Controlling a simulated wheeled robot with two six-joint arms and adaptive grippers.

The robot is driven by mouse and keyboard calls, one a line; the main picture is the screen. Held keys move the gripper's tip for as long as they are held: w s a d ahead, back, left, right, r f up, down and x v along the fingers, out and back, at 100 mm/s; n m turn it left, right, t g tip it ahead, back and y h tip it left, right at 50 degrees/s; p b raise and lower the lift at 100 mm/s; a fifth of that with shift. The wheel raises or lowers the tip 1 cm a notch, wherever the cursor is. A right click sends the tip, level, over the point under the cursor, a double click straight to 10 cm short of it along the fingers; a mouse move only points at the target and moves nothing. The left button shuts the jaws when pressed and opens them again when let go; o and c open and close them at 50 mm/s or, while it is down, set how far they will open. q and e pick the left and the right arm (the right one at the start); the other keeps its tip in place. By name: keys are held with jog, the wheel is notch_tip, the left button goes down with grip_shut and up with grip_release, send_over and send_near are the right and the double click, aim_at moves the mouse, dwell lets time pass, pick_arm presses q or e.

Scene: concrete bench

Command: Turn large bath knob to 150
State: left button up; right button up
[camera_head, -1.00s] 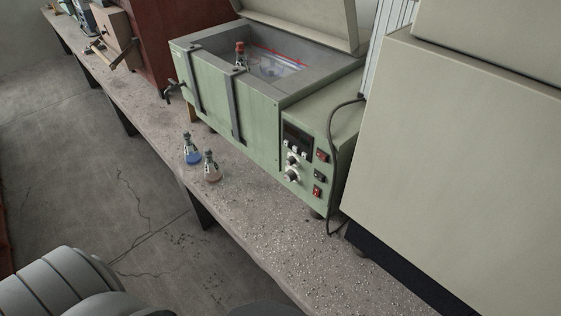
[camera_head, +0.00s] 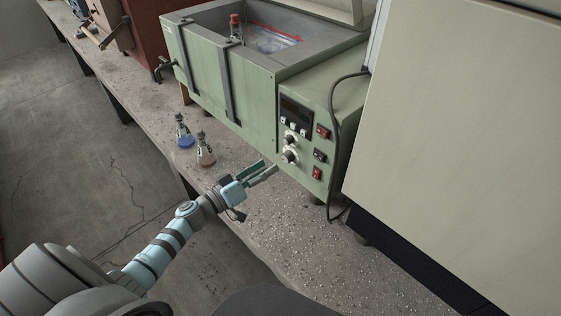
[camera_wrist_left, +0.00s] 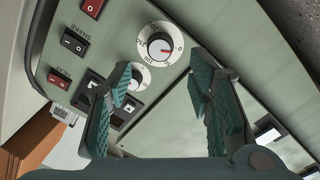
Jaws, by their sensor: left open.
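The large bath knob (camera_head: 289,155) is the lower of two round knobs on the green bath's control panel. In the left wrist view the large knob (camera_wrist_left: 160,47) has a white numbered dial, and its red mark points right, close to the 0. The smaller knob (camera_wrist_left: 138,77) is beside it, partly covered by a finger; it also shows in the head view (camera_head: 291,139). My left gripper (camera_head: 262,172) is open and empty, in front of the panel and a little left of the large knob. In the wrist view its fingers (camera_wrist_left: 163,85) are apart, not touching the large knob.
Red and black rocker switches (camera_head: 318,173) are right of the knobs, with a dark display (camera_head: 296,113) above. A black cable (camera_head: 334,120) hangs beside the panel. A blue flask (camera_head: 184,135) and a brownish flask (camera_head: 205,154) stand on the concrete bench (camera_head: 300,230). A big cabinet (camera_head: 450,130) is at right.

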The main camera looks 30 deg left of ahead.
aim_at(284, 158)
pick_arm(q)
jog(key=x, duration=0.6)
jog(key=shift+w+d+f+b, duration=0.1)
jog(key=shift+b, duration=0.25)
grip_shut()
